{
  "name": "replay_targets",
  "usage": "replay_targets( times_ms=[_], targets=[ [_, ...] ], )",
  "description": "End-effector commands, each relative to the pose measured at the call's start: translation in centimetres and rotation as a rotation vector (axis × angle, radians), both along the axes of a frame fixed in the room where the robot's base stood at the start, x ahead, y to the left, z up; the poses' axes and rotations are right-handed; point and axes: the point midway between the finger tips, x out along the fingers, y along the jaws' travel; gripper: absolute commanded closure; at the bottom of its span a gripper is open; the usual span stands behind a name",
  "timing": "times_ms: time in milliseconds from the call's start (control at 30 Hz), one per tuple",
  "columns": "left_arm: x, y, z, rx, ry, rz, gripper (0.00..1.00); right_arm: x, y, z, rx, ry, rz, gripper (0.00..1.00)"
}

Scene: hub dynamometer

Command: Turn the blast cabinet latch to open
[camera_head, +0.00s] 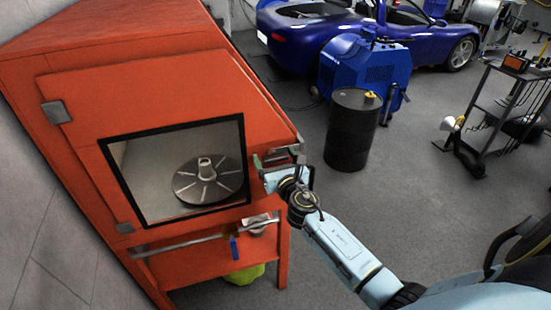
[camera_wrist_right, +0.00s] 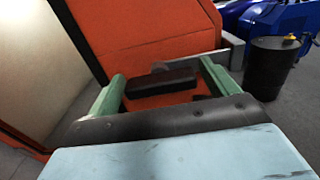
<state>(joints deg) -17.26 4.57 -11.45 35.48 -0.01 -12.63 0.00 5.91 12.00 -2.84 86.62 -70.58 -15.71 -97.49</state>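The orange blast cabinet (camera_head: 150,62) fills the left of the head view, its windowed door closed as far as I can see. My right gripper (camera_head: 278,160) is at the cabinet's right front edge, by the grey latch hardware (camera_head: 296,149). In the right wrist view, its two green fingers (camera_wrist_right: 163,78) are spread apart. A short dark bar (camera_wrist_right: 162,83), apparently the latch handle, lies crosswise between them against the orange face. My left gripper is not in view.
A slotted disc (camera_head: 208,180) shows behind the door window. A grey rail (camera_head: 195,238) runs along the cabinet's lower front. A black drum (camera_head: 351,130), blue machine (camera_head: 362,72) and blue car (camera_head: 310,35) stand behind.

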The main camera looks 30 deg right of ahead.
Motion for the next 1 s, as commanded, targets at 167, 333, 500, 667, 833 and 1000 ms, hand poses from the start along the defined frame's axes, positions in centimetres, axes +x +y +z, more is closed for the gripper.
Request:
replay_targets(
  times_ms=[167, 333, 500, 667, 833, 1000],
  targets=[
    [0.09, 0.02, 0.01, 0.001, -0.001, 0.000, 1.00, -0.02, 0.00, -0.01, 0.000, 0.000, 0.000, 0.38],
    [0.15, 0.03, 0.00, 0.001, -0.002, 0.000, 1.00, -0.03, 0.00, -0.01, 0.000, 0.000, 0.000, 0.54],
    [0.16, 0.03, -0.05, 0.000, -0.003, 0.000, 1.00, -0.03, -0.01, -0.02, 0.015, -0.004, 0.000, 0.54],
    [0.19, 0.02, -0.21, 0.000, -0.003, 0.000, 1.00, -0.03, 0.00, -0.04, 0.067, -0.016, 0.000, 0.54],
    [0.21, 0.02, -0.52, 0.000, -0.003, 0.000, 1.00, -0.03, 0.01, -0.05, 0.173, -0.043, 0.000, 0.54],
    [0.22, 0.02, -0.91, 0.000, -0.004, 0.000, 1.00, -0.03, 0.00, -0.09, 0.319, -0.078, -0.001, 0.54]
  ],
)
